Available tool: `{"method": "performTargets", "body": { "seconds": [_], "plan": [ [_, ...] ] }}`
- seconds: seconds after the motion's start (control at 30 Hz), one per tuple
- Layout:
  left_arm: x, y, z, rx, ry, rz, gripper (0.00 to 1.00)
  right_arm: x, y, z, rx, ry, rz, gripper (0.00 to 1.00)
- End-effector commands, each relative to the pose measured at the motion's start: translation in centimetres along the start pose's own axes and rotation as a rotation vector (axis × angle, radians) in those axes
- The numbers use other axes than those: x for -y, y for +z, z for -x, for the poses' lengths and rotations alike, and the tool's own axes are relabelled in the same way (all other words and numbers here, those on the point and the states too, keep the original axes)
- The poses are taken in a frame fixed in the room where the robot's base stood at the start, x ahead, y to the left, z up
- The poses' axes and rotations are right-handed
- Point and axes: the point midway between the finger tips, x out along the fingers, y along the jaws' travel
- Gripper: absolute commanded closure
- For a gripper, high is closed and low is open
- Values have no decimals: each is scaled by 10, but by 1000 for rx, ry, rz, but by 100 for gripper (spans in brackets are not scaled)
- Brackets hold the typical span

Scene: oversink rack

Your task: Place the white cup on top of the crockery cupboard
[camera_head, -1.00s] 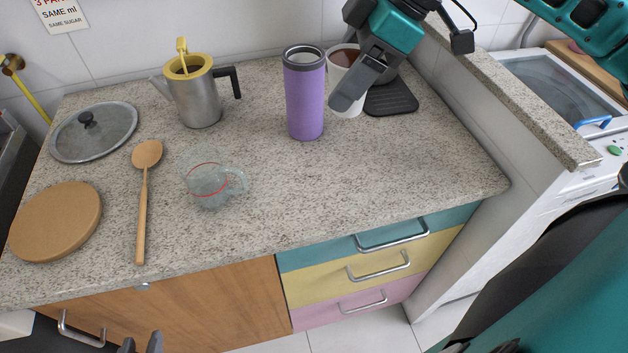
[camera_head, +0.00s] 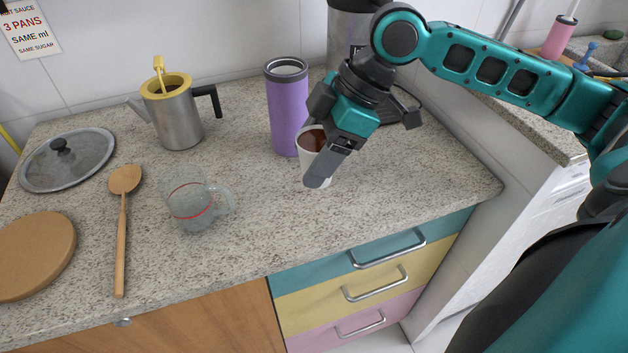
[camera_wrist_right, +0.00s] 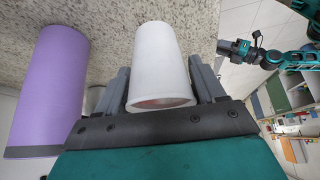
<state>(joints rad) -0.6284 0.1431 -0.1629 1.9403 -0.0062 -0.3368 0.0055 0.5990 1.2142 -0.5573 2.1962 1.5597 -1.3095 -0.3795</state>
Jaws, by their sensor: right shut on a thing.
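The white cup (camera_head: 312,170) has a brown inside and stands upright at the middle right of the counter, in front of the purple tumbler. My right gripper (camera_head: 322,162) is shut on it, and one finger hides part of it. In the right wrist view the white cup (camera_wrist_right: 160,60) sits between both fingers. I cannot tell whether its base touches the counter. My left gripper (camera_wrist_right: 238,48) shows small and far off in the right wrist view; its jaws are too small to read. I cannot make out a crockery cupboard with certainty.
The purple tumbler (camera_head: 286,105) stands close behind the cup. A glass measuring jug (camera_head: 192,203), a steel pot with yellow rim (camera_head: 174,117), a wooden spoon (camera_head: 122,235), a glass lid (camera_head: 67,160) and a round board (camera_head: 30,255) occupy the left. The counter's front right is clear.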

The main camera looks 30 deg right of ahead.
Motion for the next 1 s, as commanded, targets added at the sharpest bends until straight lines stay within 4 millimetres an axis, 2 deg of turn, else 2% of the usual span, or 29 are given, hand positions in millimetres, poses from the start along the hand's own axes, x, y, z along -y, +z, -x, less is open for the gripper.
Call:
{"method": "performTargets", "body": {
  "seconds": [0.17, 0.43, 0.8, 0.83, 1.0],
  "plan": [
    [-1, 3, -2, 5, 3, 1, 60, 0, 6, -11, 1, 0, 0, 60],
    [-6, 4, -7, 1, 13, 4, 60, 0, 25, -42, 1, -1, -1, 60],
    [-6, -8, -6, -21, 14, 3, 60, 0, 26, -45, 0, 0, -1, 60],
    [-5, -8, -7, -21, 13, 3, 60, 0, 26, -45, 0, 1, 0, 30],
    [-4, -6, -7, -17, 11, 3, 60, 0, 26, -45, 0, 1, 0, 13]
  ]
}}
